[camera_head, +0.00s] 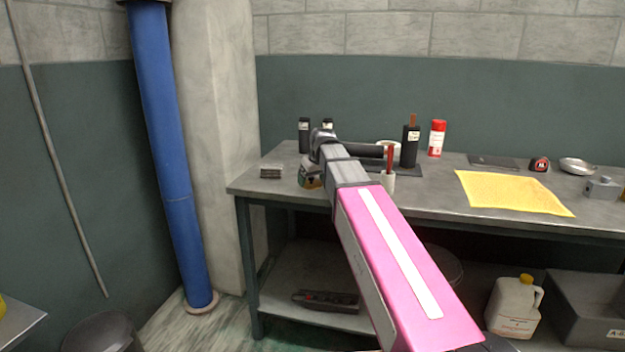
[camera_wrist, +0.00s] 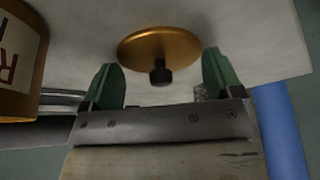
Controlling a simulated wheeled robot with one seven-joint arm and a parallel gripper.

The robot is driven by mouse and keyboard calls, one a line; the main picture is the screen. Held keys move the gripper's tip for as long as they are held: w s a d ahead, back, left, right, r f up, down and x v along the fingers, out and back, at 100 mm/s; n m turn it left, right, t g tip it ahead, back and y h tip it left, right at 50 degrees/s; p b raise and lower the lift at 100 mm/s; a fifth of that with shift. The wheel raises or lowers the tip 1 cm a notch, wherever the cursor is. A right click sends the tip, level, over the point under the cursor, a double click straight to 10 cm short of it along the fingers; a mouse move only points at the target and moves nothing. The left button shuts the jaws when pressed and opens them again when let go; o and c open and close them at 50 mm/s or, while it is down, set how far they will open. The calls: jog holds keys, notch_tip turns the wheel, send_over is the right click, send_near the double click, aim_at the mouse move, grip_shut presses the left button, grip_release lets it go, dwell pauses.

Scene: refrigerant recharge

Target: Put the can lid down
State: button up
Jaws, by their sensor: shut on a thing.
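The can lid (camera_wrist: 150,43) is a round gold-brown disc with a black knob, in the wrist view. My gripper (camera_wrist: 160,60) has its two green fingers at opposite sides of the lid and is shut on it. The lid's knob points towards the wrist camera. The grey table top is just beyond the lid; I cannot tell whether they touch. A can (camera_wrist: 20,62) with a pale label and red letters is at the left of the wrist view. In the head view the can (camera_head: 309,176) stands near the table's left end, partly behind my arm. The lid is hidden there.
A yellow cloth (camera_head: 512,192) lies flat. A blue pipe (camera_head: 168,150) rises at left.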

jog(key=shift+f, duration=0.25)
jog(key=o, duration=0.7)
jog(key=shift+s, duration=0.1)
jog(key=shift+f, duration=0.1)
jog(key=shift+s+r, duration=0.15)
jog(key=shift+r, duration=0.4)
jog(key=v, duration=1.1)
jog(key=shift+d+r, duration=0.1)
jog(key=shift+r, duration=0.15)
